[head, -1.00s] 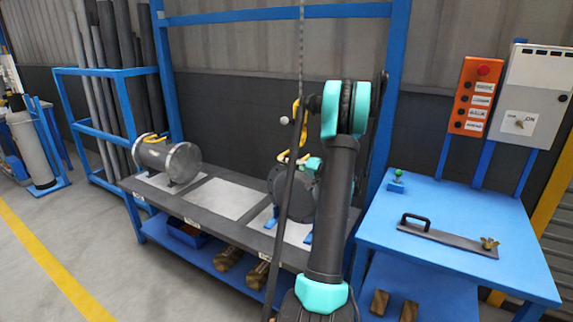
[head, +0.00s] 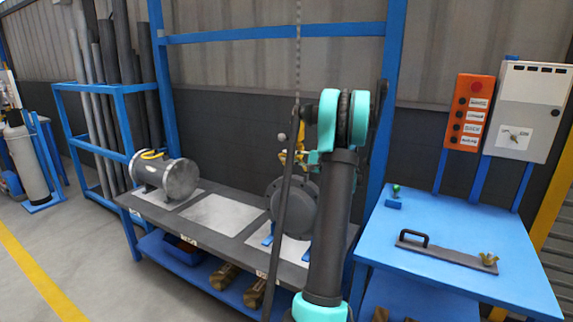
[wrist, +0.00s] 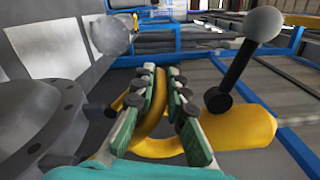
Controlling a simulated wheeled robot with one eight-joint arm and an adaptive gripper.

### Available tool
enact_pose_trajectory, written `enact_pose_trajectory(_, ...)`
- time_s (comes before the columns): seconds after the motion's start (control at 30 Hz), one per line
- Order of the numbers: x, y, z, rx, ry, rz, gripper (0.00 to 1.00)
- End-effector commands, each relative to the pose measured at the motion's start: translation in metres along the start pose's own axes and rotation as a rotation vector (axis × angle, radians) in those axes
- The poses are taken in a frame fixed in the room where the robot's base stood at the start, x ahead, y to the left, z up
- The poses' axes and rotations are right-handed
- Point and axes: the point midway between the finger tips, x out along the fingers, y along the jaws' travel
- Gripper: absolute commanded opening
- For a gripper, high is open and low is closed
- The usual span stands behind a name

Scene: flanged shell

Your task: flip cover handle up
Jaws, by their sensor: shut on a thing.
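A grey flanged shell (head: 293,210) stands on blue supports on the bench, partly behind my arm. Its round bolted flange (wrist: 40,120) shows at left in the wrist view. The bar runs between the green-lined fingers, above and beside the flange. In the head view, yellow (head: 300,157) shows above the shell at my gripper. The fingers are mostly hidden there, and where the bar joins the cover is hidden.
A yellow body with a black lever and grey ball (wrist: 262,24) is close right of my fingers. A second shell (head: 165,175) stands left on the bench. A blue table (head: 465,225) at right bears a black-handled bar. A chain (head: 299,60) hangs above.

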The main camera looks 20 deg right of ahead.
Motion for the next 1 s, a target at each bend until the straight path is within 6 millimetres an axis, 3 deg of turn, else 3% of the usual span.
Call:
enact_pose_trajectory(0.27, -0.001, -0.017, -0.015, 0.176, 0.002, -0.001, 0.0)
enact_pose_trajectory(1.0, -0.001, -0.026, -0.025, 0.167, 0.004, -0.001, 0.0)
